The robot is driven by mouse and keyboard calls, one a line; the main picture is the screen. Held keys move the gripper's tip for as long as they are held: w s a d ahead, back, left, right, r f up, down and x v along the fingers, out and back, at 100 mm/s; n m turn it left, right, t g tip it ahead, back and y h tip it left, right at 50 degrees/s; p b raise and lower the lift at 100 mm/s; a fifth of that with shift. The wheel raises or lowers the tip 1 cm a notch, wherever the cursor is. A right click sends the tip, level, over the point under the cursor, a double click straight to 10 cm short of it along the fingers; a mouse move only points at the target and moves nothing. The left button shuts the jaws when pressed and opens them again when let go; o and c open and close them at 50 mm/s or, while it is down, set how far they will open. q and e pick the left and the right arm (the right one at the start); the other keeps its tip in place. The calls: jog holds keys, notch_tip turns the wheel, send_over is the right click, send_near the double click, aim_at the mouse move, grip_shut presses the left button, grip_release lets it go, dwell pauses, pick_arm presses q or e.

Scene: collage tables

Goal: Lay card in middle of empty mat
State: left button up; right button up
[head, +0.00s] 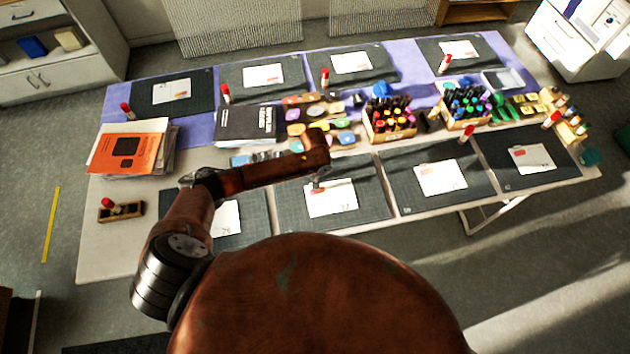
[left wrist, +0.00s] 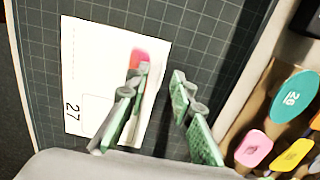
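A white card (head: 331,200) with a red patch lies flat near the middle of a dark gridded mat (head: 372,200) in the front row. In the left wrist view this card (left wrist: 88,70) shows the number 27 and lies on the mat (left wrist: 215,45). My left gripper (head: 317,187) points down over the card. In the left wrist view its green-padded fingers (left wrist: 160,105) are apart, with nothing seen gripped between them; the left finger covers part of the card. Whether the fingertips touch the card, I cannot tell. My right gripper is not in view.
The other mats, such as the front right one (head: 487,140), also bear cards. Red-capped sticks (head: 467,134) stand around. Colored numbered pieces (left wrist: 293,97), marker boxes (head: 390,130), a black book (head: 240,137) and an orange booklet (head: 100,150) occupy the tables.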

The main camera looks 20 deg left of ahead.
pick_arm(q)
notch_tip(320, 180, up, 12)
jog(key=shift+r, duration=0.15)
dwell(0.3)
